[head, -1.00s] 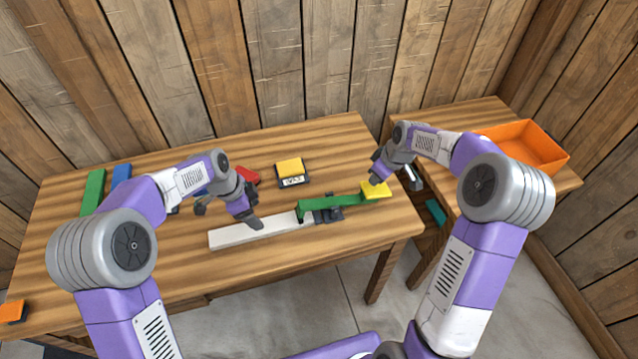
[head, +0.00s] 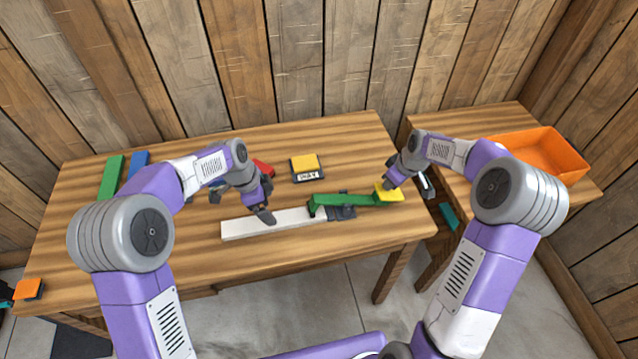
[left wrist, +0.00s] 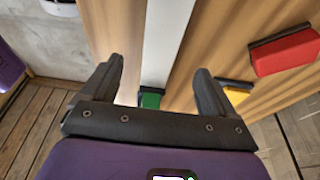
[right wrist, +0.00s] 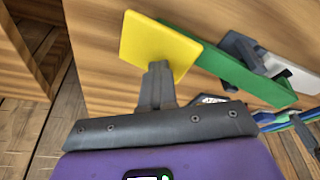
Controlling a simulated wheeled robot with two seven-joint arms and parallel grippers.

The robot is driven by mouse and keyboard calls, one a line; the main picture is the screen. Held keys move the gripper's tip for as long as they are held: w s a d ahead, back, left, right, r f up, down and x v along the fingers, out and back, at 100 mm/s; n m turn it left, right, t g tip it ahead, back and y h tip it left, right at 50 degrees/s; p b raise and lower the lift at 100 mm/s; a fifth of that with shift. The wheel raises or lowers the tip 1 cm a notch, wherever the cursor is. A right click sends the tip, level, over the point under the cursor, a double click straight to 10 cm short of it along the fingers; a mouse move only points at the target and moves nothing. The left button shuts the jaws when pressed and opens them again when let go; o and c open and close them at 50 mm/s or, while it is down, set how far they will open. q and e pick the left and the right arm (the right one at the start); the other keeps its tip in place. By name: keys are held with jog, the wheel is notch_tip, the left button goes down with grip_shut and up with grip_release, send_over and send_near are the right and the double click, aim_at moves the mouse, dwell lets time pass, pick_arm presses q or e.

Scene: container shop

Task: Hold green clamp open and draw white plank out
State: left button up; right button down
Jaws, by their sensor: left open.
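The white plank (head: 275,223) lies along the front of the table, its right end at the dark base of the green clamp (head: 345,200). The clamp's lever ends in a yellow pad (head: 389,194). My left gripper (head: 257,200) is over the plank's left half; the left wrist view shows its fingers (left wrist: 160,66) open, one on each side of the plank (left wrist: 168,30). My right gripper (head: 392,180) is at the pad; the right wrist view shows its fingers (right wrist: 157,68) together, tips over the yellow pad (right wrist: 150,40). The clamp's jaw contact is unclear.
A yellow-topped black block with a label (head: 307,168) and a red block (head: 263,168) lie behind the plank. Green (head: 111,177) and blue (head: 135,168) blocks lie at the left. An orange bin (head: 545,155) stands on the right table.

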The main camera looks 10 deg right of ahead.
aim_at(250, 226)
pick_arm(q)
notch_tip(250, 226, up, 4)
jog(key=y, duration=0.3)
pick_arm(e)
jog(key=shift+f, duration=0.1)
pick_arm(q)
jog(key=f, duration=1.1)
jog(key=shift+d+f, duration=0.3)
jog(key=shift+d, duration=0.1)
pick_arm(e)
jog(key=shift+a, duration=0.1)
pick_arm(q)
jog(key=c, duration=1.1)
jog(key=shift+r, duration=0.1)
jog(key=shift+c, duration=0.8)
jog(key=shift+a+r, duration=0.1)
